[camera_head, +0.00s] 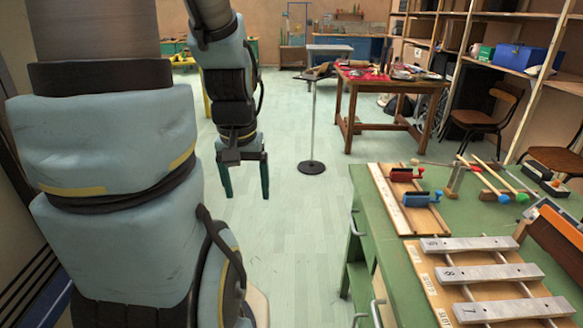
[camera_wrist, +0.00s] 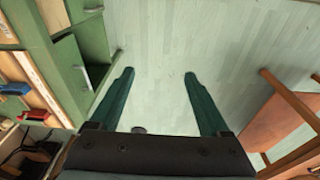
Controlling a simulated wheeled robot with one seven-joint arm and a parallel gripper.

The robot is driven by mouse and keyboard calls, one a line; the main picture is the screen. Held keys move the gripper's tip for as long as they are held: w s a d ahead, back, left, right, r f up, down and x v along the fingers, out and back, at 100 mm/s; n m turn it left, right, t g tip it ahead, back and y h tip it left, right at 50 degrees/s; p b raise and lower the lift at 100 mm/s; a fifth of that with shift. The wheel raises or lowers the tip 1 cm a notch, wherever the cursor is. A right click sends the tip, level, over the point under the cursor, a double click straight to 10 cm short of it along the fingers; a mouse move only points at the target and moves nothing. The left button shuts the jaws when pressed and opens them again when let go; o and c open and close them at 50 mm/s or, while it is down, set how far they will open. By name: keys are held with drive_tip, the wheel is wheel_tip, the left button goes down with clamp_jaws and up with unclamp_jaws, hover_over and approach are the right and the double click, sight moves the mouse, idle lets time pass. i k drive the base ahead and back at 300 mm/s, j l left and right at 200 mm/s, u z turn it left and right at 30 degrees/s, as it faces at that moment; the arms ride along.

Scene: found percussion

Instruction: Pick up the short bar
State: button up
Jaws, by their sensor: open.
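Several grey metal bars lie side by side on a wooden frame (camera_head: 430,295) at the near right of the head view. The far bar (camera_head: 485,244), the middle bar (camera_head: 505,273) and a near bar (camera_head: 500,311) show there. The far bar looks shortest, but perspective makes this unsure. My gripper (camera_head: 246,190) hangs over the floor, left of the green bench and well away from the bars. Its two green fingers are apart and empty, pointing down. The wrist view shows the open fingers (camera_wrist: 159,75) with only floor between them; no metal bars can be made out there.
The green bench (camera_head: 375,205) bears a wooden board with red (camera_head: 405,175) and blue (camera_head: 420,198) holders, and mallets (camera_head: 490,180). Handles stick out from its left side. A wooden table (camera_head: 365,85) and thin stand (camera_head: 311,167) are farther back. Floor is open around my gripper.

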sight(494, 243)
drive_tip(key=z, duration=0.65)
drive_tip(key=i+j+z, duration=0.2)
drive_tip(key=i+z, duration=0.25)
drive_tip(key=i+j+z, duration=0.25)
drive_tip(key=z, duration=0.2)
drive_tip(key=i+j, duration=0.25)
drive_tip(key=j, duration=0.15)
drive_tip(key=i+j+z, duration=0.15)
drive_tip(key=i+j, duration=0.15)
drive_tip(key=j, duration=0.1)
